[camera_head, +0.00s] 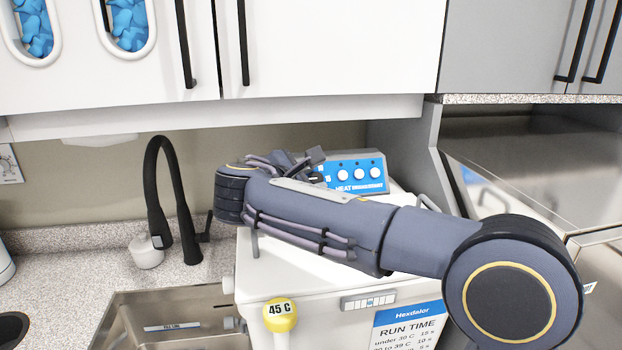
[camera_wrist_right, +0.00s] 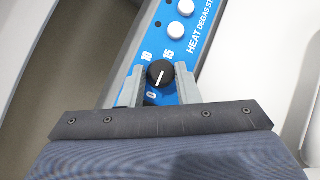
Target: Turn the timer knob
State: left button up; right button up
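The timer knob (camera_wrist_right: 160,74) is round and black with a white line, on a blue control panel (camera_head: 351,160) with white buttons. In the right wrist view, the marks 10 and 15 lie above the knob and a 0 below it. My right gripper (camera_wrist_right: 160,78) has one finger on each side of the knob, very close to it. I cannot tell whether the fingers touch it. In the head view, my right gripper (camera_head: 308,161) is at the panel's left end, and the knob is hidden behind it. My left gripper is not in view.
A black faucet (camera_head: 165,190) and a steel sink (camera_head: 135,312) are on the left. Cabinets (camera_head: 310,50) hang above. A steel machine (camera_head: 540,175) stands on the right.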

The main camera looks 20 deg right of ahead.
jog(key=shift+c, duration=1.2)
jog(key=shift+r+m+g+p, duration=0.25)
jog(key=shift+m+g+p, duration=0.35)
jog(key=shift+m+p, duration=0.4)
jog(key=m+p, duration=0.1)
jog(key=m+g+y+p, duration=0.1)
jog(key=shift+w+r+p, duration=0.15)
jog(key=shift+r+p, duration=0.05)
jog(key=shift+p, duration=0.1)
jog(key=m+y+p, duration=0.1)
jog(key=m+g+p, duration=0.1)
jog(key=shift+d+r+m+g+y+p, duration=0.1)
jog(key=shift+d+m+g+y+p, duration=0.05)
jog(key=shift+m+g+y+p, duration=0.2)
jog(key=shift+w+d+m+g+y+p, duration=0.1)
jog(key=shift+m+g+y+p, duration=0.35)
jog(key=shift+m+y+p, duration=0.55)
jog(key=shift+m, duration=0.25)
jog(key=o, duration=0.7)
